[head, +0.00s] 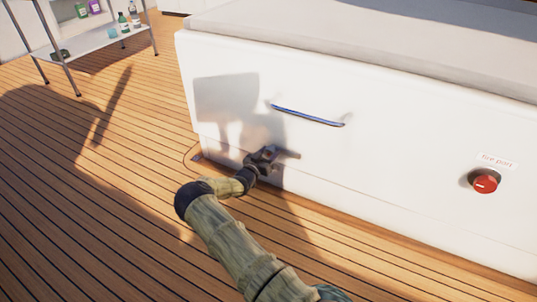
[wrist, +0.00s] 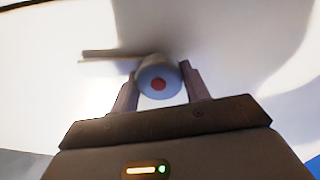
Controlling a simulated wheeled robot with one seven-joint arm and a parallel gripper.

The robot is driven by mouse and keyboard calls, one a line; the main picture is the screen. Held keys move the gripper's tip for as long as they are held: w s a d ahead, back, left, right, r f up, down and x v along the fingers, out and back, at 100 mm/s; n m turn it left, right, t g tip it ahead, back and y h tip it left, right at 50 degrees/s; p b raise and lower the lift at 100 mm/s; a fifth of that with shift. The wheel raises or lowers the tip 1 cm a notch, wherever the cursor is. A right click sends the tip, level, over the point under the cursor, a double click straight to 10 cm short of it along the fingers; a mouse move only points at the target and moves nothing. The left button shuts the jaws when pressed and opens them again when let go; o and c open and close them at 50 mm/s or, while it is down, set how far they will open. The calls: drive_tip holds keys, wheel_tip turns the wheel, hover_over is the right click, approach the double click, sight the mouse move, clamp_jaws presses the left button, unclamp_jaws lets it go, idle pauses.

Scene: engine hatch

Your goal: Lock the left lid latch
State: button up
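The left lid latch (wrist: 158,82) is a round pale knob with a red dot on its face, on the white front of the hatch box. A thin lever (wrist: 108,54) sticks out from it to the left in the wrist view. In the head view the lever (head: 289,154) points right, roughly level. My gripper (wrist: 160,85) has one finger on each side of the knob, with no clear gap at either side, so it looks shut on it. In the head view my gripper (head: 262,158) partly hides the latch.
A blue-grey bar handle (head: 308,116) sits on the box front above the latch. A red round knob (head: 485,182) under a "fire port" label is at the right. A shelf rack (head: 95,42) with bottles stands far left. The wooden deck (head: 95,205) is clear at the left.

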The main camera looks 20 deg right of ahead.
drive_tip(key=c, duration=0.4)
drive_tip(key=shift+c, duration=0.2)
drive_tip(key=shift+m, duration=0.4)
drive_tip(key=m+p, duration=0.2)
drive_tip(key=m, duration=0.1)
drive_tip(key=shift+s+d, duration=0.1)
drive_tip(key=m+p, duration=0.1)
drive_tip(key=m, duration=0.3)
drive_tip(key=shift+y+p, duration=0.3)
drive_tip(key=shift+p, duration=0.1)
drive_tip(key=m+p, duration=0.2)
drive_tip(key=m, duration=0.2)
drive_tip(key=shift+s+d+m, duration=0.1)
drive_tip(key=shift+s+m, duration=0.05)
drive_tip(key=shift+m, duration=0.25)
drive_tip(key=m+y+p, duration=0.1)
drive_tip(key=m, duration=0.3)
drive_tip(key=shift+f+t+p, duration=0.2)
drive_tip(key=shift+t+p, duration=0.1)
drive_tip(key=shift+p, duration=0.1)
drive_tip(key=shift+m, duration=0.3)
